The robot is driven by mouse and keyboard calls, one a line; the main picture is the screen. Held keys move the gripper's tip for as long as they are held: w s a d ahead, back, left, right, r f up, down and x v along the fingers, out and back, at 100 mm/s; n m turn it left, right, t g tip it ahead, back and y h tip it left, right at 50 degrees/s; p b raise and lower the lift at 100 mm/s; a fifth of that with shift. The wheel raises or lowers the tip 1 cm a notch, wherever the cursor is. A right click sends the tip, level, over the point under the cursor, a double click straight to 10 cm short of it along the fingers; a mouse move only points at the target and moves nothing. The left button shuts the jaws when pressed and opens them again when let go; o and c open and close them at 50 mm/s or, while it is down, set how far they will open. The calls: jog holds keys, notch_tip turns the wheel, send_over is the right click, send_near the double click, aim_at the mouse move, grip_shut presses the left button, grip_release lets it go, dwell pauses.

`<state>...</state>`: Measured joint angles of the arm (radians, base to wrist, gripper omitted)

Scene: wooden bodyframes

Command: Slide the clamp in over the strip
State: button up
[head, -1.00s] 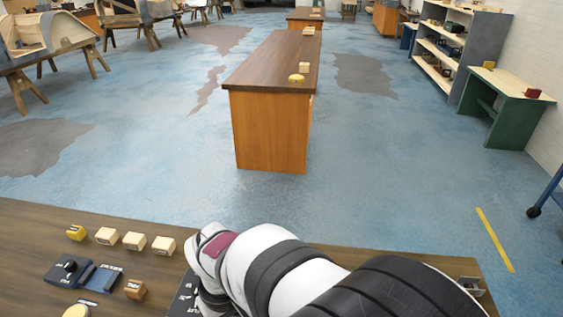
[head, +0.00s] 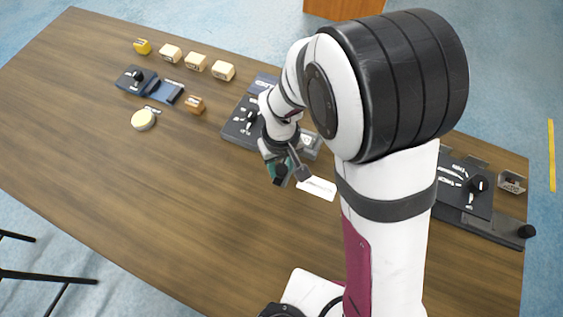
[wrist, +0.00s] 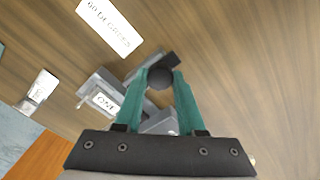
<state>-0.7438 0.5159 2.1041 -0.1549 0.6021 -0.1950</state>
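My gripper (head: 286,176) points down over the table in the middle of the head view, close to a white label plate. In the wrist view its two teal fingers (wrist: 160,80) flank a round dark knob (wrist: 160,77), which looks about as wide as the gap; I cannot tell whether they press on it. A grey metal piece with a small white label (wrist: 105,102) lies beside and under the fingers and looks like the clamp. Part of it is hidden behind the fingers. I cannot make out the strip for certain.
A large white label plate (wrist: 110,27) lies near the fingers. A dark labelled fixture (head: 243,122) stands behind my gripper, and another (head: 460,187) at the right. Pale blocks (head: 196,62), a blue fixture (head: 165,92) and a round cream piece (head: 143,120) lie left. The table's front left is clear.

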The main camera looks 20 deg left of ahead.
grip_shut()
dwell(0.9)
